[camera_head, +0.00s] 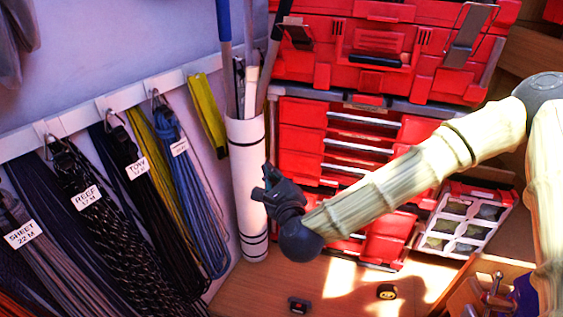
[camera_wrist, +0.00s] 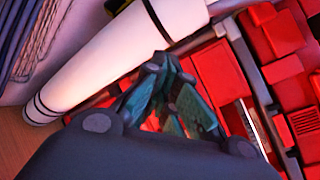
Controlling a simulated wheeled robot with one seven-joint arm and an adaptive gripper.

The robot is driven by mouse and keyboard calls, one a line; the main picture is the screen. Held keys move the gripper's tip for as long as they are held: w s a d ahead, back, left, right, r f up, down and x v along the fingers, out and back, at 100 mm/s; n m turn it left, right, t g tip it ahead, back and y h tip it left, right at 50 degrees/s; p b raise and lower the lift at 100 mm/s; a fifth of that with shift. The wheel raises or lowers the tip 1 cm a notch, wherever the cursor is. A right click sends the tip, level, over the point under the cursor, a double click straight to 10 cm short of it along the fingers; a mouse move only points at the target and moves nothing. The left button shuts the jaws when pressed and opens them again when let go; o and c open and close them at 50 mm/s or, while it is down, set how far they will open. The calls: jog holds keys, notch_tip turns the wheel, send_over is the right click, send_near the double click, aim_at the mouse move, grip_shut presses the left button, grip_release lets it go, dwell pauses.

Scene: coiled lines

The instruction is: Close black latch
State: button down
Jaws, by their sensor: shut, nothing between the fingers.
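The red toolbox (camera_head: 340,70) stands on top of the red drawer unit at the back. A dark latch (camera_head: 297,34) sits at the upper left of its front; I cannot tell for certain whether it is open. A grey latch (camera_head: 468,38) with a wire loop shows at the right. My gripper (camera_head: 268,178) is shut and empty, beside the white tube and in front of the drawer unit, well below the toolbox latches. In the wrist view its fingers (camera_wrist: 164,66) come together over the tube's edge. Neither latch can be made out clearly there.
The white tube (camera_head: 246,165) holding several poles stands just left of my gripper; it also crosses the wrist view (camera_wrist: 110,60). Coiled lines (camera_head: 95,215) hang from a white rail at the left. The red drawer unit (camera_head: 300,130) is behind my arm. Small items lie on the wooden floor.

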jog(key=w+d+r+m+t+h, duration=0.1)
jog(key=r+m, duration=0.4)
jog(key=r, duration=0.5)
jog(key=w+d+r+m+t+h, duration=0.2)
jog(key=d+r+m+t+h, duration=0.1)
jog(key=r, duration=0.8)
jog(key=d+m+h, duration=0.1)
jog(key=d+m, duration=0.1)
jog(key=m, duration=0.1)
jog(key=shift+r+t, duration=0.3)
jog(key=shift+t, duration=0.1)
jog(key=shift+w, duration=0.1)
